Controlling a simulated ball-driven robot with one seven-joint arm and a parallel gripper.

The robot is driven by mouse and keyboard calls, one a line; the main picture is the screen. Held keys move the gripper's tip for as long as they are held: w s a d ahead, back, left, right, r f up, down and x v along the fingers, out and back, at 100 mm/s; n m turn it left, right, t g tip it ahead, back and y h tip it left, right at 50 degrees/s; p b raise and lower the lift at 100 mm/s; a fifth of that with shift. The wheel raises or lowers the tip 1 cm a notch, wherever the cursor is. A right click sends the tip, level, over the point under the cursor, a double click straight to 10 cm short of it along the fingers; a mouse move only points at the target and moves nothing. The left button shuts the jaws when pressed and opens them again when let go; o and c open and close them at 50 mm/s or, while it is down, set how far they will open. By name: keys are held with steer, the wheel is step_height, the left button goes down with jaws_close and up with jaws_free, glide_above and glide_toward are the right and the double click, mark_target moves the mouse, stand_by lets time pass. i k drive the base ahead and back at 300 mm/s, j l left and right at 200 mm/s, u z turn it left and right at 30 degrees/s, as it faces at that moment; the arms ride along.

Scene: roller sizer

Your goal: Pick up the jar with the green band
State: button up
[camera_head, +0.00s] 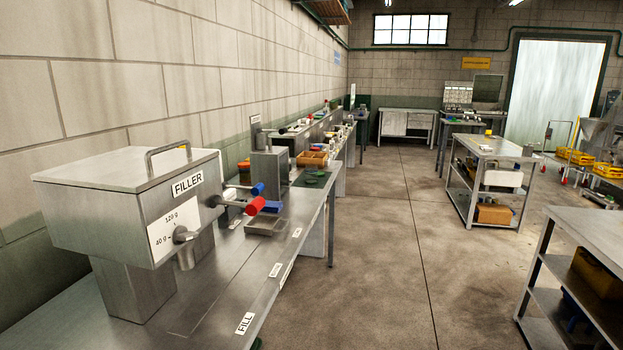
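I cannot make out a jar with a green band in the head view. Several small jars or bottles stand far down the long bench along the left wall, too small to tell their bands. My gripper is not in view.
A steel filler (182,210) labelled FILLER fills the left front of the bench (268,262). Red (256,205) and blue (257,189) handles stick out behind it. A shelved steel table (490,150) and another shelved unit (590,232) stand right. The floor between is clear.

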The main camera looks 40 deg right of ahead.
mark_target(310, 169)
steer(key=i+l, duration=0.15)
steer(key=l, duration=0.2)
steer(key=i+l, duration=0.15)
steer(key=l, duration=0.15)
steer(key=i+l, duration=0.15)
steer(key=l, duration=0.2)
steer(key=i+l, duration=0.35)
steer(key=l, duration=0.3)
